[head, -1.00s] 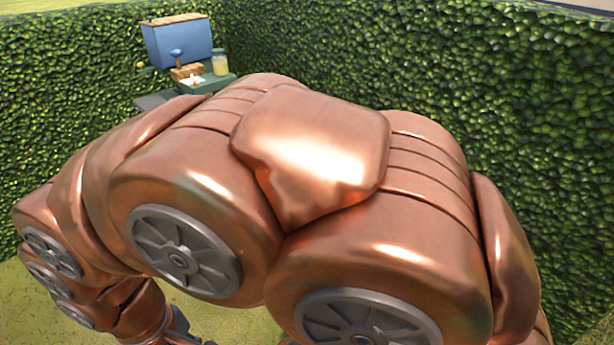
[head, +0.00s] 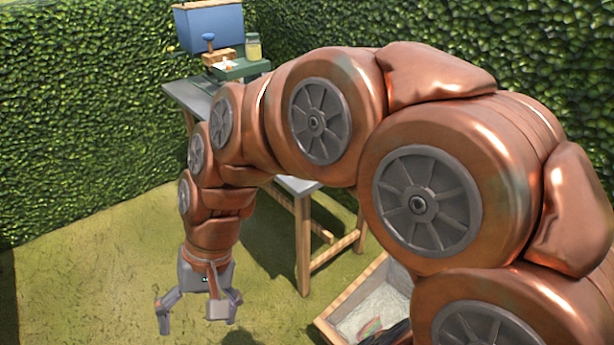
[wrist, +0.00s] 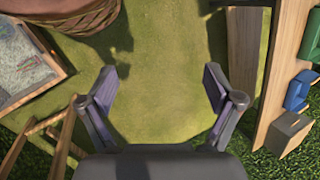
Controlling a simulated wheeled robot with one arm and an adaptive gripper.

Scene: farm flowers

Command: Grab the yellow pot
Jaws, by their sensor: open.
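My gripper (head: 198,318) hangs pointing down over the grass at the lower left of the head view, left of the workbench. In the wrist view its two fingers (wrist: 158,85) are spread apart with only grass between them. The gripper is open and empty. My arm covers much of the head view and hides part of the workbench.
A workbench (head: 303,240) stands behind my arm, with a blue box (head: 212,28) and a pale yellowish jar (head: 253,46) at its back. A wooden crate (head: 340,302) sits on the grass at the lower right. Hedges enclose the area. Grass around the gripper is clear.

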